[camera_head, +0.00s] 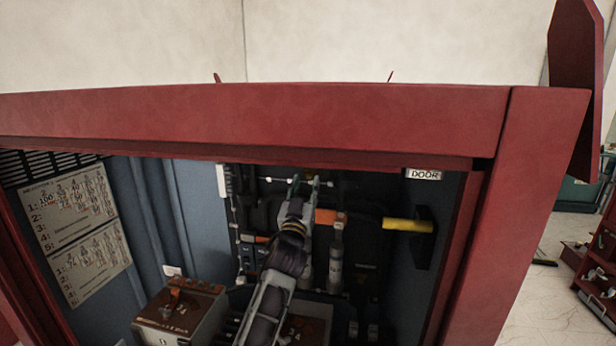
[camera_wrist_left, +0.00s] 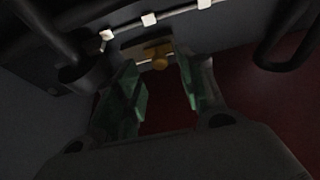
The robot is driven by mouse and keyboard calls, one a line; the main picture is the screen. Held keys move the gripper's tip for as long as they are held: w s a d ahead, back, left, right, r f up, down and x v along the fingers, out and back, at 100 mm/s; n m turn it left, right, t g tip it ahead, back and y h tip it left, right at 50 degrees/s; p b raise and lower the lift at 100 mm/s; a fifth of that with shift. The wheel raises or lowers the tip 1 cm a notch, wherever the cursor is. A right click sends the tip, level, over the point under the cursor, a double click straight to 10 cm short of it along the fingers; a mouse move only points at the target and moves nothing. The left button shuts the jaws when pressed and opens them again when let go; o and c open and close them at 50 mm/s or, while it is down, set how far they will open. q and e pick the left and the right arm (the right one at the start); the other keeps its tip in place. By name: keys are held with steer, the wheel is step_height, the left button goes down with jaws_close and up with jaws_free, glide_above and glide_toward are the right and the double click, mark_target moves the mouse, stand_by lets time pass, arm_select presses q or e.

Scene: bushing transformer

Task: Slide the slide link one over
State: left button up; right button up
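My left arm reaches into the red cabinet, and its left gripper (camera_head: 303,183) is at the dark back panel, near the top of the equipment. In the left wrist view the two green-padded fingers of the left gripper (camera_wrist_left: 162,95) stand apart with nothing between the pads. Just beyond the fingertips is a small brass knob (camera_wrist_left: 159,62) on a pale plate, which looks like the slide link. It lies roughly between the fingers, and I cannot tell how far off it is. In the head view my gripper hides it. My right gripper is not in view.
The red cabinet frame (camera_head: 260,120) borders the opening above and at the sides. A yellow handle (camera_head: 407,225) sticks out right of my arm, beside a grey cylinder (camera_head: 336,255). A box (camera_head: 178,315) stands lower left. A thin rod with white clips (camera_wrist_left: 149,19) runs above the knob.

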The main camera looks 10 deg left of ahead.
mark_target(309, 176)
arm_select(q)
steer(key=shift+p+x, duration=0.45)
steer(key=shift+x, duration=1.55)
jaws_close()
